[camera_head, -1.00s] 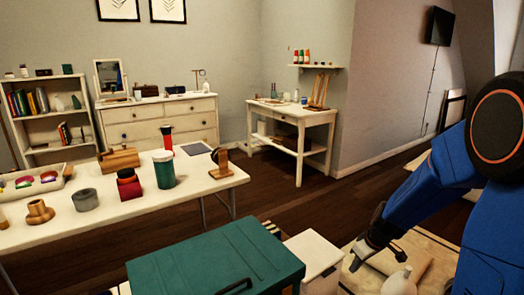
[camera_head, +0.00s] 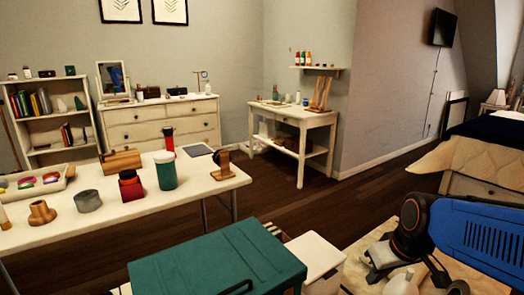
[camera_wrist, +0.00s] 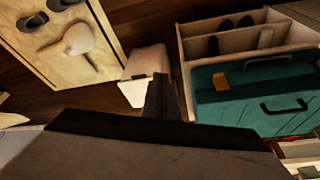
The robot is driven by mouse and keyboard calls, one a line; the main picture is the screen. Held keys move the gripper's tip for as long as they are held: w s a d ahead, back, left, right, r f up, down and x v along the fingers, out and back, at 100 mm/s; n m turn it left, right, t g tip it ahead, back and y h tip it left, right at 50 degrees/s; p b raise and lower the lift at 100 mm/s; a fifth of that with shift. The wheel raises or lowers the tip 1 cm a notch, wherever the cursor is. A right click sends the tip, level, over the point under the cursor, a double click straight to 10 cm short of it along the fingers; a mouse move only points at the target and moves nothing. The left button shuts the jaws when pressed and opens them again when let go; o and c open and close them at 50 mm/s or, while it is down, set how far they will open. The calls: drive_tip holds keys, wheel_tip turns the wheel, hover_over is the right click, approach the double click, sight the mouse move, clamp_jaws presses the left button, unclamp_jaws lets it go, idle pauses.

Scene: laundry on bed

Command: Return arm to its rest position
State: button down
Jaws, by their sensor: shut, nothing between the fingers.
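My blue arm (camera_head: 485,235) shows at the lower right of the head view, with a black and orange joint at its near end. My gripper (camera_head: 374,273) hangs below that joint, small and partly hidden, over the pale mat. In the wrist view, my gripper (camera_wrist: 163,95) is a dark narrow shape reaching up from the large grey wrist body. Its fingers look shut and hold nothing.
A teal-lidded box (camera_head: 215,262) and a white bin (camera_head: 316,256) stand close to the arm's left. A bed (camera_head: 485,160) stands at right; a cluttered table (camera_head: 225,182) at left.

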drive_tip(key=s+r+m+h, duration=0.1)
drive_tip(key=s+r+m, duration=0.1)
drive_tip(key=s, duration=0.8)
drive_tip(key=shift+s+d+r+t, duration=0.15)
drive_tip(key=shift+d+r+t, duration=0.25)
drive_tip(key=shift+r, duration=0.15)
